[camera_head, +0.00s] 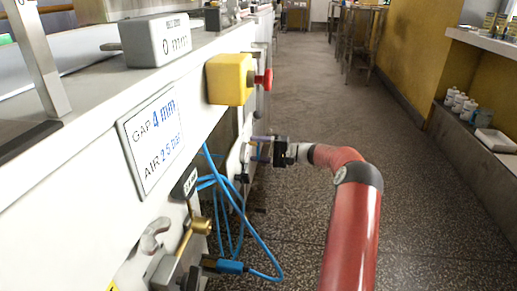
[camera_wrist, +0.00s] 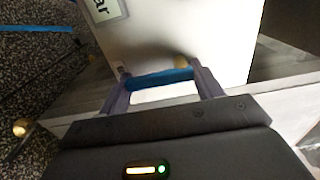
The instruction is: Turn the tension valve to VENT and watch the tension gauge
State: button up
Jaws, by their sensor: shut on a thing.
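My gripper (camera_head: 259,150) is at the side of the white machine in the head view, at the end of my red arm. In the wrist view, my gripper (camera_wrist: 159,72) has its two fingers at the ends of a blue bar-shaped handle (camera_wrist: 160,78) and is shut on it. The handle lies across the picture, close to a pale panel. I cannot read a VENT mark or tell the handle's setting. A small round pale fitting (camera_head: 245,153), seen nearly edge-on by the fingers, may be a gauge; no needle is readable.
A yellow box with a red knob (camera_head: 230,79) juts out above my gripper. A "GAP 4 mm, AIR 2.5 bar" sign (camera_head: 151,138) is on the machine. Blue hoses (camera_head: 236,222) hang below, near a brass-knobbed valve (camera_head: 201,226). The speckled floor on the right (camera_head: 425,200) is free.

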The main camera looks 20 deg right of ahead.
dwell(0.4)
jog(key=o, duration=1)
jog(key=shift+d, duration=0.1)
jog(key=v, duration=0.7)
jog(key=shift+s+d, duration=0.2)
jog(key=shift+d, duration=0.1)
